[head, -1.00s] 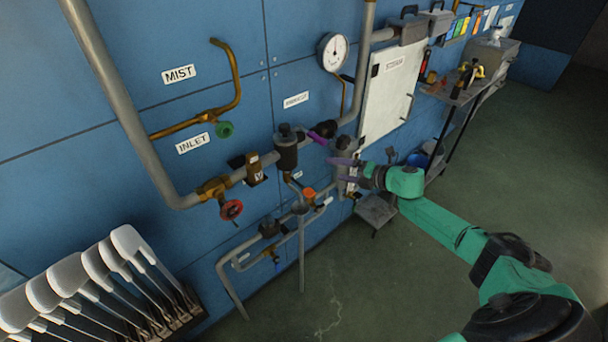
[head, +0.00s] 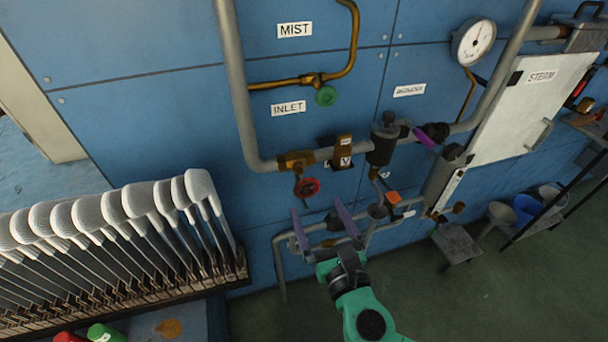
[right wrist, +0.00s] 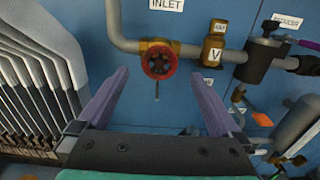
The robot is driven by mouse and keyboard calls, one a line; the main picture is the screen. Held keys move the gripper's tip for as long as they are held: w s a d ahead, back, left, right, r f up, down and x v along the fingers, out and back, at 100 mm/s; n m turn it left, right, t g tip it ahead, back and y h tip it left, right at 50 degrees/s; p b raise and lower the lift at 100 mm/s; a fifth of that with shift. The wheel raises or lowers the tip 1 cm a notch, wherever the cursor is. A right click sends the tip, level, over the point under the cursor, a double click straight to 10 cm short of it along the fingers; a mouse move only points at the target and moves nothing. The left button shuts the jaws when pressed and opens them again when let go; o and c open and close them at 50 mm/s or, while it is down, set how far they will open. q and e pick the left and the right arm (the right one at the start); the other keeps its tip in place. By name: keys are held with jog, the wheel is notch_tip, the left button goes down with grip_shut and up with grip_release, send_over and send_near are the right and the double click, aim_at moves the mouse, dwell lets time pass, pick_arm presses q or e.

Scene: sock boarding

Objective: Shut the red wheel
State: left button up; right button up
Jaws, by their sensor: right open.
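The red wheel (head: 307,188) is a small round handwheel on a brass valve (head: 295,160) in the grey pipe below the INLET label. It also shows in the right wrist view (right wrist: 159,62), upper middle, facing the camera. My right gripper (head: 318,212) is open and empty, its purple fingers pointing up at the wall just below the wheel. In the right wrist view its fingertips (right wrist: 163,82) stand apart on either side, with the wheel beyond and between them, not visibly touched. My left gripper is not in view.
A rack of white sock forms (head: 120,215) stands at the left. A green wheel (head: 326,96) sits above, by MIST. An orange handle (head: 393,198) and lower pipes (head: 283,270) are close to the right gripper.

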aim_at(304, 177)
jog(key=p+x, duration=0.1)
jog(key=x, duration=1)
jog(key=shift+f, duration=0.1)
jog(key=shift+c, duration=0.3)
jog(key=c, duration=1.2)
jog(key=shift+m, duration=0.4)
jog(key=m+b, duration=0.1)
jog(key=m, duration=0.1)
jog(key=shift+f+m, duration=0.1)
jog(key=shift+m, duration=0.2)
jog(key=shift+d+m+b, duration=0.1)
jog(key=shift+m+b, duration=0.65)
jog(key=shift+m, duration=1.05)
